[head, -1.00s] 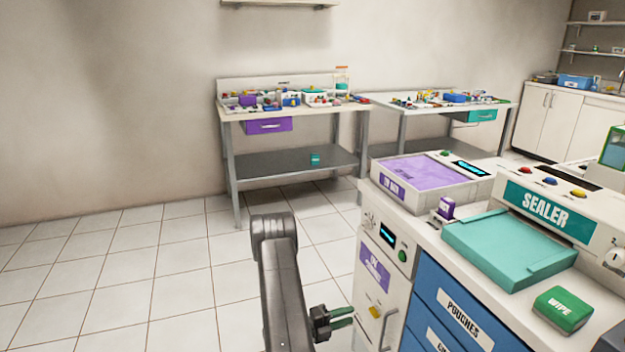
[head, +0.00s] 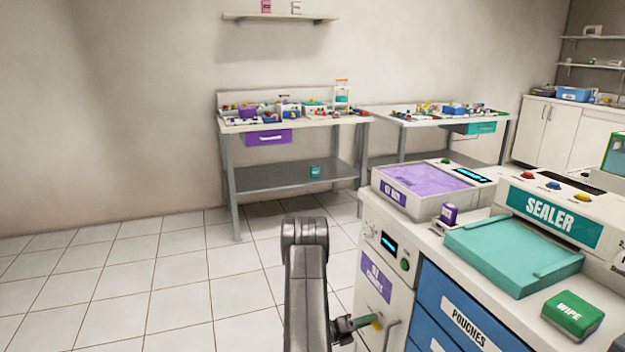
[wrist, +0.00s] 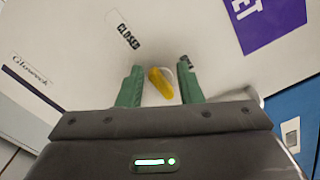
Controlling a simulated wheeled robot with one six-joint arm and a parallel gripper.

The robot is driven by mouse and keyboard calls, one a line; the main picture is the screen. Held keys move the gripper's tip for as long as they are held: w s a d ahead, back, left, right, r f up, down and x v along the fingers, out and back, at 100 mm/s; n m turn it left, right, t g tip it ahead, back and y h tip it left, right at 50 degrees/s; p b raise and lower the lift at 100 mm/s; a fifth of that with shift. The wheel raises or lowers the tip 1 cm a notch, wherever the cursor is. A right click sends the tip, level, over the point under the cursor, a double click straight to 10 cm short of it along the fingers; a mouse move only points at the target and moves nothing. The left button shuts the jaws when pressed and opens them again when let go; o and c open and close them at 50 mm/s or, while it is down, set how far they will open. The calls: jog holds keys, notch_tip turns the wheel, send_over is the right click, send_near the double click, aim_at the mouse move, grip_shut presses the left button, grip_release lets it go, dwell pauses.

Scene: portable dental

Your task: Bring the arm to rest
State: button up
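My gripper (head: 372,321) reaches toward the front of the white cabinet at the lower middle of the head view. In the wrist view, my gripper's (wrist: 158,72) two green fingers stand apart. A yellow knob (wrist: 160,83) shows between them, with gaps on both sides. The knob (head: 378,321) also shows at the fingertips in the head view. I cannot tell how far it is from the fingers in depth. My arm (head: 305,285) rises from the bottom of the head view and bends down to the gripper.
The white cabinet (head: 372,262) has a purple label and a handle (head: 391,334) close to the gripper. Blue drawers (head: 435,290) and a counter with a sealer (head: 550,215) stand to the right. Tiled floor (head: 150,285) at left is clear. Two cluttered tables stand behind.

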jog(key=m+b, duration=0.2)
jog(key=m, duration=0.1)
jog(key=s+m+b, duration=0.1)
jog(key=m, duration=0.3)
jog(key=m+b, duration=0.2)
jog(key=m, duration=0.2)
jog(key=shift+s+d+r+b, duration=0.2)
jog(key=shift+d+r+b, duration=0.05)
jog(key=shift+r+b, duration=0.15)
